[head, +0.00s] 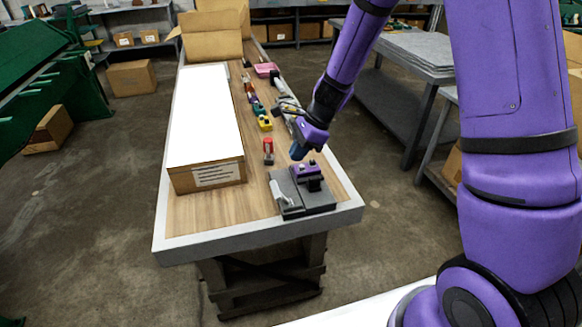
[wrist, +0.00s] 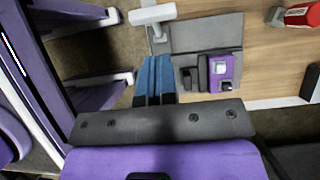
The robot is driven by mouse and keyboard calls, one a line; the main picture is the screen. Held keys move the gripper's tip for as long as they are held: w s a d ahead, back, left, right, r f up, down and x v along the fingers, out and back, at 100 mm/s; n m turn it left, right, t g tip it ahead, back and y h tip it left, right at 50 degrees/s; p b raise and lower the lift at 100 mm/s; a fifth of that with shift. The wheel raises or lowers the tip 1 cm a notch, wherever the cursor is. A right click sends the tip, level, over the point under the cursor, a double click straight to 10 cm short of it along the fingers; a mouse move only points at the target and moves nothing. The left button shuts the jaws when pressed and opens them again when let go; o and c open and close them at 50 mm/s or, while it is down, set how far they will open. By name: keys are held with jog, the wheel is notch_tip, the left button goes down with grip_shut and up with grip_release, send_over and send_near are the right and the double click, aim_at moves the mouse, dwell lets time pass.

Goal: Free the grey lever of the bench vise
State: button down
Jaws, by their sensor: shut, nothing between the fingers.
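A grey base plate (head: 322,206) with a purple and dark-grey block (head: 308,174) lies at the near right end of the bench; I take this for the bench vise. A light-grey bar (head: 279,193), likely the lever, is at its left side. The wrist view shows the plate (wrist: 222,30), the purple block (wrist: 228,70) and the light-grey bar (wrist: 152,14). My gripper (head: 297,153) is above and behind the block in the head view. Its blue fingers (wrist: 154,66) are shut and empty, and appear beside the block in the wrist view. Whether they touch anything is unclear.
A long white-topped box (head: 207,177) fills the bench's left side. A red item (head: 268,150) stands behind the plate, with several small tools farther back and a pink tray (head: 265,70). Bare wood (head: 238,204) shows at the front left.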

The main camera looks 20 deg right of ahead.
jog(key=shift+a+v, duration=0.2)
jog(key=shift+v, duration=0.7)
jog(key=shift+a+v, duration=0.15)
jog(key=shift+v, duration=0.75)
jog(key=shift+r, duration=0.2)
jog(key=s+d+r+n+t+h, duration=0.1)
jog(key=s+d+r+n, duration=0.1)
jog(key=s+r+n, duration=0.5)
jog(key=s+d+r+n+t+h, duration=0.15)
jog(key=s+r, duration=0.25)
jog(key=r, duration=0.5)
jog(key=s+d+r+n+t+h, duration=0.1)
jog(key=s+d+r+n, duration=0.2)
jog(key=s, duration=0.5)
jog(key=s+d+r+n+t+h, duration=0.1)
jog(key=s+d+r+n+h, duration=0.1)
jog(key=s+d+r+n, duration=0.2)
jog(key=s+n, duration=0.2)
jog(key=s, duration=0.2)
jog(key=shift+s+d+r+t, duration=0.15)
jog(key=shift+r+t, duration=0.2)
